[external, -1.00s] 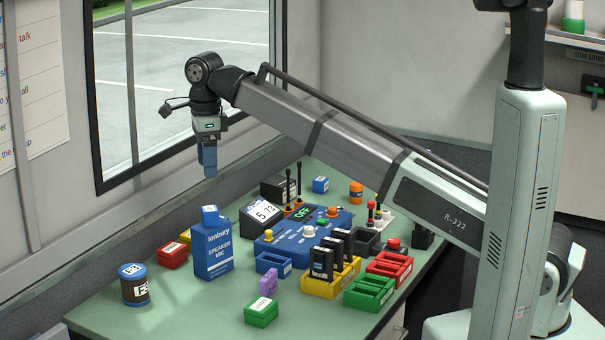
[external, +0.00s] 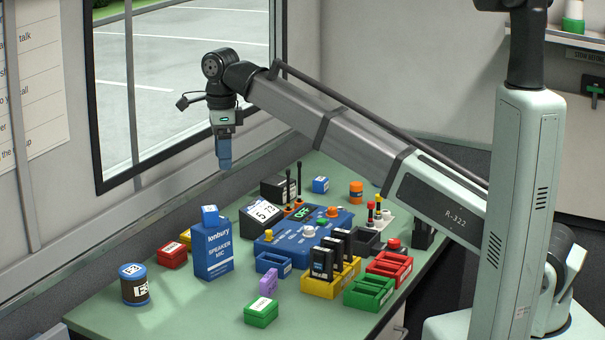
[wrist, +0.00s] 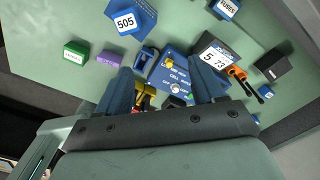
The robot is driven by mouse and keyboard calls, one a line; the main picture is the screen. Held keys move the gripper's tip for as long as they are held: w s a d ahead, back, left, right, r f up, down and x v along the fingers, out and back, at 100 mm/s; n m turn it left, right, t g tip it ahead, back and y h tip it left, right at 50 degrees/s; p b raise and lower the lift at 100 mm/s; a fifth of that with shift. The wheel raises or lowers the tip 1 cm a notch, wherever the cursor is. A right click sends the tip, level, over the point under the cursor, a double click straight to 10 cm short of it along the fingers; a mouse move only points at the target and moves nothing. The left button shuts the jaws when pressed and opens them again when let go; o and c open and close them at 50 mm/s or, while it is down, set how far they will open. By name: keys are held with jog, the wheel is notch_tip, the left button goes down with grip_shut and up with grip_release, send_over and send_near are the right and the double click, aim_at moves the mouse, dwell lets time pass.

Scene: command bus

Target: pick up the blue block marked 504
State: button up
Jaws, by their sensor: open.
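A small blue block (external: 320,185) with a white label stands at the back of the table, behind the blue console; its number is too small to read. It seems to show in the wrist view as a small blue piece (wrist: 256,118) by the joysticks. Another blue block (external: 210,215) sits on top of the blue speaker mic box; in the wrist view its label reads 505 (wrist: 127,22). My gripper (external: 224,168) is open and empty, high above the table, left of the small back block. Its spread fingers (wrist: 163,78) frame the console in the wrist view.
The blue console (external: 300,238), a tilted display (external: 262,215), a black box (external: 272,188) and joysticks crowd the middle. The tall speaker mic box (external: 212,257) stands left. Yellow (external: 322,288), green and red trays stand at the right.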

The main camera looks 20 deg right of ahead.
jog(key=w+d+f+m+g, duration=0.15)
jog(key=w+d+f, duration=0.25)
jog(key=w+d, duration=1.05)
jog(key=w+d+f+m, duration=0.3)
jog(key=w+d+f, duration=0.2)
jog(key=w+d, duration=1)
jog(key=n+t, duration=0.2)
jog(key=n, duration=1.3)
send_near(321, 179)
jog(key=shift+g, duration=0.25)
jog(key=f, duration=1)
jog(key=shift+w+f, duration=0.25)
jog(key=shift+w, duration=0.05)
jog(key=c, duration=1.1)
jog(key=shift+o, duration=0.2)
jog(key=shift+r, duration=0.1)
